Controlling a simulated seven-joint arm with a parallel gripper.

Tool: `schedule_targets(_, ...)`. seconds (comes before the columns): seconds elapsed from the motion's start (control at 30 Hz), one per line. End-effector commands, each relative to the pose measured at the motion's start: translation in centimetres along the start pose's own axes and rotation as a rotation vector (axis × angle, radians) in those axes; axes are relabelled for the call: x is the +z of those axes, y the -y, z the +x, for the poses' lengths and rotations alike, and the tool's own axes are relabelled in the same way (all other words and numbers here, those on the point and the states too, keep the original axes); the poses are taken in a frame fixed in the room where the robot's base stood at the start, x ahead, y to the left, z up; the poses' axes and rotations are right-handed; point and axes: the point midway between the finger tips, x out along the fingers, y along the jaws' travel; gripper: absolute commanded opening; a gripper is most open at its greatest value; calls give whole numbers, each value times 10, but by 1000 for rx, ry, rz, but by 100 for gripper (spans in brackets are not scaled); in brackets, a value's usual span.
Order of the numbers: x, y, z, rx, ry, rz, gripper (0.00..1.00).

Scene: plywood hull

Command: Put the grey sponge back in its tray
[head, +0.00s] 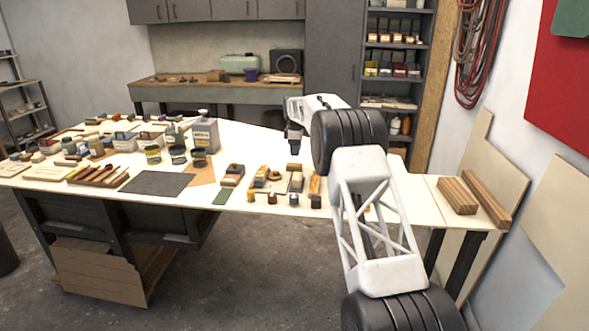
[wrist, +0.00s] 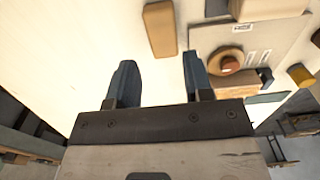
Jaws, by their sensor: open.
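My gripper (head: 294,146) hangs above the white table, beyond the small goods near its front edge. In the wrist view my gripper (wrist: 157,82) has two dark fingers wide apart, with only pale tabletop between them. I cannot surely pick out the grey sponge. A small dark grey piece (wrist: 215,8) at the top edge of the wrist view, cut off by the frame, may be it. A light grey panel or tray (wrist: 285,38) lies right of the fingers, with a round tan piece and small blocks on it. I cannot tell whether it is the sponge's tray.
A tan block (wrist: 160,28) lies just beyond the fingers. In the head view a metal can (head: 204,136), small tins (head: 178,155) and a dark mat (head: 157,184) stand or lie to the left. Wooden strips (head: 458,196) lie at the right end. Bare tabletop (head: 252,140) lies left of my gripper.

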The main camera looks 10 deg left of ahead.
Motion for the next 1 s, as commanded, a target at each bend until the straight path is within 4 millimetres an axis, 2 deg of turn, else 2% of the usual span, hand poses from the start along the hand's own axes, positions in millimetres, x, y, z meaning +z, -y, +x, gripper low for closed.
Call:
schedule_targets(0.27, 0, 0, 1, 0, 0, 1, 47)
schedule_targets(0.63, 0, 0, 24, 1, 0, 1, 47)
schedule_targets(1.0, 1, 0, 27, 0, 0, 1, 47)
